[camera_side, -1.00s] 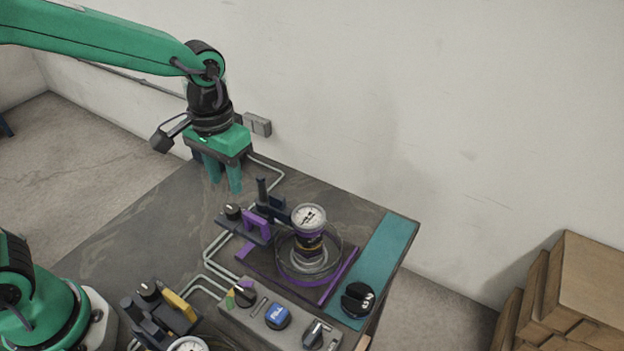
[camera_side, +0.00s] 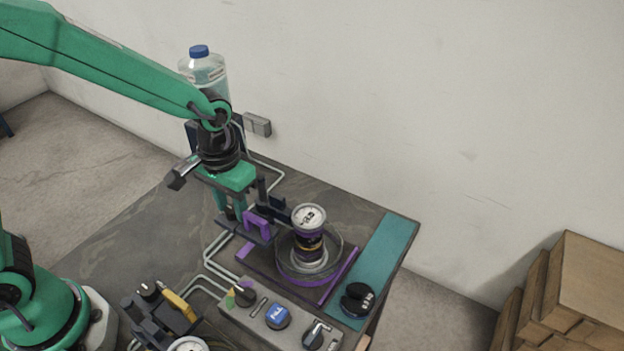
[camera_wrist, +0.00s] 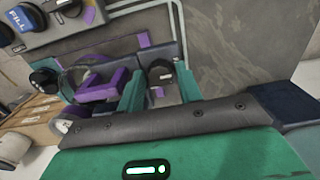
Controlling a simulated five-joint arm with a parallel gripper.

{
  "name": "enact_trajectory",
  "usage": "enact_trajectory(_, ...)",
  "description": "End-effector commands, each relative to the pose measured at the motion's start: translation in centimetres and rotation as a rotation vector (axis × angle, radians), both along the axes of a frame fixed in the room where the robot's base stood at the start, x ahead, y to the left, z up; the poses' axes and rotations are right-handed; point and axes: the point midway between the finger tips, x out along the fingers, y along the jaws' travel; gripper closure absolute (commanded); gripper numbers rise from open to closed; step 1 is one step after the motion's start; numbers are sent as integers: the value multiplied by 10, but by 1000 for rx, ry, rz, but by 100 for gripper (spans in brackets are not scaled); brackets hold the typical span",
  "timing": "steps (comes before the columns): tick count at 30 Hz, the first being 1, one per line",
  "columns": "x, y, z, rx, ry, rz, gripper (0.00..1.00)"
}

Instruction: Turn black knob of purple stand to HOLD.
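The purple stand (camera_side: 257,224) stands on the dark table, with its purple handle facing the side camera. Its black knob (camera_wrist: 160,73) shows in the wrist view with a small pale mark; the mark's setting cannot be read. In the side view the knob is largely hidden by my fingers. My gripper (camera_side: 231,214) is low over the knob, pointing down. In the wrist view my green fingers (camera_wrist: 160,82) stand apart on either side of the knob, with gaps showing. The gripper is open; contact is not visible.
A grey panel (camera_side: 260,318) with several knobs and a yellow-handled stand (camera_side: 178,303) are nearer the camera. A blue-capped bottle (camera_side: 204,70) is behind my arm. A teal strip (camera_side: 385,255) lies at the right edge.

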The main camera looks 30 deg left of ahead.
Motion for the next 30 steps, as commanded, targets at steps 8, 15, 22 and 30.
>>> enact_trajectory(8, 0, 0, 0, 0, 0, 0, 97)
enact_trajectory(15, 0, 0, 0, 0, 0, -16, 97)
enact_trajectory(22, 0, 0, 1, 0, 0, -92, 97)
enact_trajectory(30, 0, 0, 1, 0, 0, -276, 97)
